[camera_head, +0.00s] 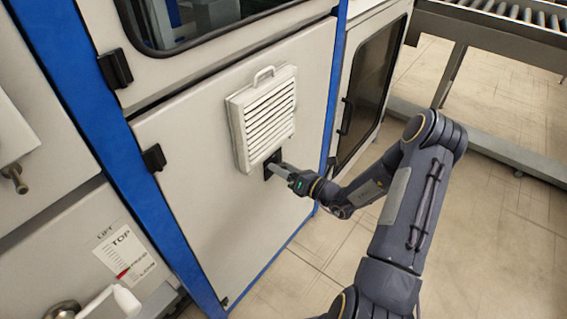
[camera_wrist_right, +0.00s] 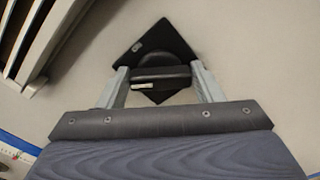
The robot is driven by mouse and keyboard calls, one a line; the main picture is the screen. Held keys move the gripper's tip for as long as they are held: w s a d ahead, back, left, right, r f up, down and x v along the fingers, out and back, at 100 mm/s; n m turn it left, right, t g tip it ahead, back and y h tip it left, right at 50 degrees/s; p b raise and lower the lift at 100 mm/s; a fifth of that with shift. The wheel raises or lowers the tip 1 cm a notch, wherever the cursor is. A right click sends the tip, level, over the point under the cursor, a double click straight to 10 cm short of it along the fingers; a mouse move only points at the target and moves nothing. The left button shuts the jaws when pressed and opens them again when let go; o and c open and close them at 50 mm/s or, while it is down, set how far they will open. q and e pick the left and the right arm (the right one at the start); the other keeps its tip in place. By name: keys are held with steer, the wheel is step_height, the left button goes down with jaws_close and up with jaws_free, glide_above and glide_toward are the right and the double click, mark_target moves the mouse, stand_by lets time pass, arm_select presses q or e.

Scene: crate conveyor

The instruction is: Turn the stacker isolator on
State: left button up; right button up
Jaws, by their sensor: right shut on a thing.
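The stacker isolator (camera_wrist_right: 158,58) is a black rotary knob on a black square plate, which looks turned like a diamond in the right wrist view. A pale mark shows on the knob's near edge. In the head view the isolator (camera_head: 271,160) sits on the grey cabinet door just below the louvred vent, partly hidden by my gripper. My right gripper (camera_head: 278,168) reaches it from the right. In the right wrist view its two grey fingers (camera_wrist_right: 162,84) stand on either side of the knob and are shut on it. My left gripper is not in view.
A white louvred vent (camera_head: 262,112) with a handle on top juts out just above the isolator. Blue frame posts (camera_head: 82,130) edge the cabinet door (camera_head: 190,190). A lift label panel (camera_head: 125,255) is at lower left. Open floor (camera_head: 500,220) lies to the right, below a roller conveyor (camera_head: 490,15).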

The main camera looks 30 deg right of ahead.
steer(key=m+p, duration=0.3)
steer(key=m, duration=0.2)
steer(key=shift+d+m+p, duration=0.1)
steer(key=shift+m+p, duration=0.2)
steer(key=shift+p, duration=0.05)
steer(key=m+p, duration=0.1)
steer(key=m, duration=0.1)
steer(key=m+p, duration=0.1)
steer(key=m, duration=0.1)
steer(key=shift+f+m, duration=0.2)
steer(key=shift+m, duration=0.2)
steer(key=o, duration=1)
steer(key=v, duration=0.7)
steer(key=shift+s+d, duration=0.15)
steer(key=shift+s, duration=0.2)
